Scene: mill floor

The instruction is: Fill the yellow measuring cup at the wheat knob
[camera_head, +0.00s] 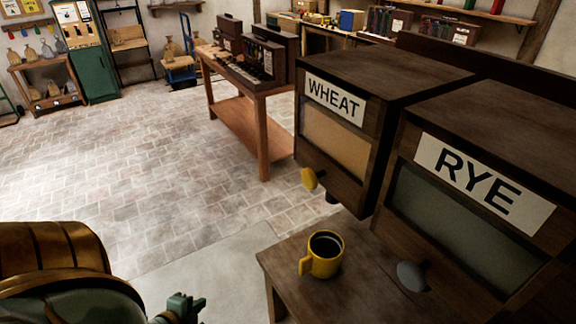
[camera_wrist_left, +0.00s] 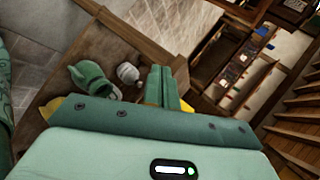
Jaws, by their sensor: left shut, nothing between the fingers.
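The yellow measuring cup (camera_head: 327,266) stands upright on the wooden bench (camera_head: 289,271), its handle towards the lower left. Its inside looks dark, and I cannot tell a fill level. The yellow wheat knob (camera_head: 311,179) sticks out at the lower front of the bin labelled WHEAT (camera_head: 337,139), up and behind the cup. My left gripper (camera_head: 184,306) is at the bottom edge, left of the cup and well apart from it. In the left wrist view its green fingers (camera_wrist_left: 163,86) are together and empty. My right gripper does not show clearly in either view.
The RYE bin (camera_head: 470,240) stands right of the wheat bin, with a grey knob (camera_head: 411,276) low on its front. A side table (camera_head: 265,91) with dark boxes stands behind. The stone floor (camera_head: 130,160) at the left is clear.

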